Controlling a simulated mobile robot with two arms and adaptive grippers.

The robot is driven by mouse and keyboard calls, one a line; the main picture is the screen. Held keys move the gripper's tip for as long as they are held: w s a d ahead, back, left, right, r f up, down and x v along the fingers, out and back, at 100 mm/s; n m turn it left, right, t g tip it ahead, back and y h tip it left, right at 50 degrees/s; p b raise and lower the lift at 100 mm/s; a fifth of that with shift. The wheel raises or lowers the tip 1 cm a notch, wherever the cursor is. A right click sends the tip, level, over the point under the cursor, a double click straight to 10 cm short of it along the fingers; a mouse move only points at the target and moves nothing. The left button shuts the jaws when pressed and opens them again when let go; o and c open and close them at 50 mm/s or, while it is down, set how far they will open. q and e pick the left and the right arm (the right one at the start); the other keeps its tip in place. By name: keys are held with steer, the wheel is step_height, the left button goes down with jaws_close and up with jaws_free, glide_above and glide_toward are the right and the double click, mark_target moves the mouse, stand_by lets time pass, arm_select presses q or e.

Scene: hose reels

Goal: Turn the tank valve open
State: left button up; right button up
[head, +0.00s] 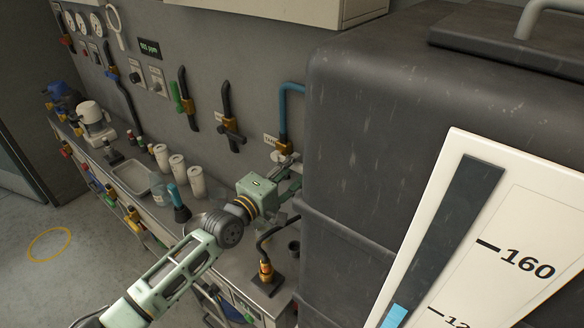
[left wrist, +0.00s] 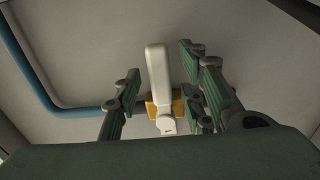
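The valve has a pale lever handle (left wrist: 158,82) on a brass body (left wrist: 178,108), at the end of a blue pipe (left wrist: 48,92). In the head view the pipe (head: 283,112) comes down the wall beside the dark tank (head: 400,110). The handle (head: 284,157) shows only in part there, behind my left gripper (head: 290,172). In the left wrist view my left gripper (left wrist: 160,92) is open, with its green-padded fingers on either side of the handle and gaps between. The handle points up in that view. My right gripper is not in view.
A gauge board (head: 500,240) marked 160 stands in front of the tank at right. The bench holds white cups (head: 178,168), a tray (head: 131,177), a bottle (head: 180,205) and a black tap with a brass fitting (head: 265,270). Other pipes and valves line the wall.

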arm_select(q)
steer(key=shift+d, duration=0.1)
steer(key=shift+c, duration=0.5)
jaws_close()
